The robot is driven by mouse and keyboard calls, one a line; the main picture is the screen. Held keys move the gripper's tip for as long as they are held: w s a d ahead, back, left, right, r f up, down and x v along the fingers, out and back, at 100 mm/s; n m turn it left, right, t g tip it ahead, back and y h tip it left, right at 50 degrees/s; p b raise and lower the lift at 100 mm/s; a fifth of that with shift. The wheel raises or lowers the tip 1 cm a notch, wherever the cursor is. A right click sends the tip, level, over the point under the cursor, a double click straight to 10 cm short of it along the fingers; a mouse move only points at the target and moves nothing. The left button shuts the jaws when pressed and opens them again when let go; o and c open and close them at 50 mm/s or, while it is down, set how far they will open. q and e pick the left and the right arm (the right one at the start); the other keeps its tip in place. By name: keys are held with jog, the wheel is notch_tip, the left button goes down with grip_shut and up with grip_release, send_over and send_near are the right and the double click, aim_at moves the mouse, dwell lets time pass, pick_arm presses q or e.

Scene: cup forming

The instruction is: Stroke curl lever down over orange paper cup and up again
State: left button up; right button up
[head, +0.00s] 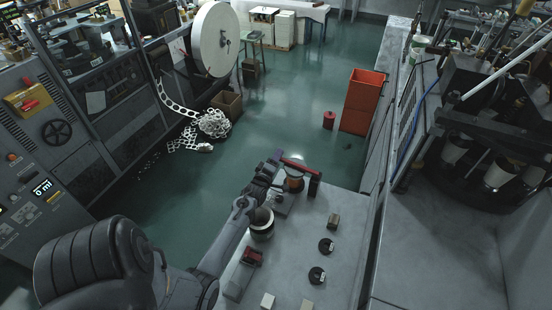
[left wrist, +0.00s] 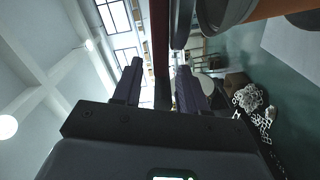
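The orange paper cup (head: 293,184) sits in the curl station at the far end of the grey bench. The red curl lever (head: 297,164) lies nearly level just above it. My left gripper (head: 277,158) is at the lever's left end. In the left wrist view the lever (left wrist: 160,45) runs between the two fingers of my left gripper (left wrist: 158,85), with a gap on each side, so the gripper is open around it. Part of the orange cup (left wrist: 278,9) shows at the upper right there, beside dark round parts. My right gripper is not in view.
The bench (head: 300,245) also carries a dark round pot (head: 262,223), a red-topped fixture (head: 252,257), two black round pieces (head: 326,246) and small blocks (head: 333,221). A large machine (head: 485,130) stands at the right. The green floor beyond is mostly open.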

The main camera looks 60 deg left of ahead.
pick_arm(q)
jog(key=shift+s, duration=0.1)
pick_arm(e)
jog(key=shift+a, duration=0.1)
pick_arm(q)
jog(key=shift+s+d, duration=0.25)
jog(key=shift+d, duration=0.05)
jog(key=v, duration=1)
jog(key=shift+c, duration=0.2)
